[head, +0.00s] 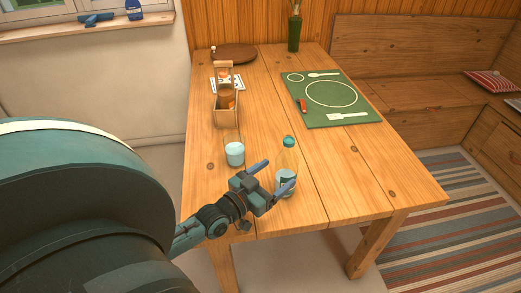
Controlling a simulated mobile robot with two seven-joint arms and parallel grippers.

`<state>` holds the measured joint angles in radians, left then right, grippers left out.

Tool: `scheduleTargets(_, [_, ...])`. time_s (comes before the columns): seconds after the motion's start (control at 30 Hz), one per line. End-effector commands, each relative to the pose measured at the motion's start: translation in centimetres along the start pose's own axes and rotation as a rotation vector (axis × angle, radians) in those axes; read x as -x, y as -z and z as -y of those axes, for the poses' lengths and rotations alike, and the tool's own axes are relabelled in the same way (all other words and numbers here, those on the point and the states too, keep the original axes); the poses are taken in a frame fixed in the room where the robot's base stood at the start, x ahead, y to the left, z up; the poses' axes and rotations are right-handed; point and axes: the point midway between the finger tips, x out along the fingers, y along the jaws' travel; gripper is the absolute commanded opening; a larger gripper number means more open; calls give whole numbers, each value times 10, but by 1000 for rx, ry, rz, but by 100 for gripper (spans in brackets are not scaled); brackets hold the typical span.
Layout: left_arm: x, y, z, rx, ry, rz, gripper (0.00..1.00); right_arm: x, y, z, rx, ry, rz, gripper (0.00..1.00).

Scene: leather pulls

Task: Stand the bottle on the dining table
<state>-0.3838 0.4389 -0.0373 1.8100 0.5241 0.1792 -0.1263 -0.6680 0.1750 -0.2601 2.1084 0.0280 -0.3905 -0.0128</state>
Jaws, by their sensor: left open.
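The bottle (289,158) is clear with a teal cap and stands upright near the front edge of the wooden dining table (335,195). My left gripper (281,171) is open at the bottle, coming in from the lower left. One finger passes in front of the bottle's lower part and the other points to its left side. I cannot tell whether either finger touches it. The finger hides a little of the bottle's lower part. My right gripper is not in view.
A glass (235,154) with pale contents stands just left of the bottle. A wooden caddy (226,118) is behind it. A green placemat (322,115), a round brown board (234,53) and a green vase (294,34) lie farther back. The table's right front is clear.

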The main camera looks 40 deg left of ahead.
Motion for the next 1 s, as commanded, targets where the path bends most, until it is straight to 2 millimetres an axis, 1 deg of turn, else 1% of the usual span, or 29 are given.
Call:
scheduleTargets(0.03, [12, -2, 0, 0, 0, 5, 77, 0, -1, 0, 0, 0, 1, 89])
scheduleTargets(0.2, [38, -1, 0, -1, 0, 3, 77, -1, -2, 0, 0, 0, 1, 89])
scheduleTargets(0.3, [46, -1, 0, -1, 0, 2, 77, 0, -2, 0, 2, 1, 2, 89])
scheduleTargets(0.47, [51, 0, 0, 0, -1, 1, 77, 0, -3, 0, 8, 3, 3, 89])
scheduleTargets(0.53, [53, -4, -8, 4, -11, 20, 77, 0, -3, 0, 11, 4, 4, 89])
scheduleTargets(0.57, [55, -9, -16, 6, -21, 41, 77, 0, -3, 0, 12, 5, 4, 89])
scheduleTargets(0.63, [62, -25, -47, 14, -62, 121, 77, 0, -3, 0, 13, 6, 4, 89])
scheduleTargets(0.67, [66, -34, -65, 17, -83, 167, 77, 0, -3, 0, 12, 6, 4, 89])
scheduleTargets(0.7, [73, -44, -90, 17, -114, 233, 77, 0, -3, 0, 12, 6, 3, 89])
scheduleTargets(0.8, [92, -62, -142, 10, -171, 379, 77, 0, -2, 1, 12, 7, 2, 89])
scheduleTargets(0.9, [106, -71, -174, -3, -201, 481, 77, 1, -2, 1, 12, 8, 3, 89])
scheduleTargets(1.0, [113, -74, -188, -12, -211, 532, 77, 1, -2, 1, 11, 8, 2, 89])
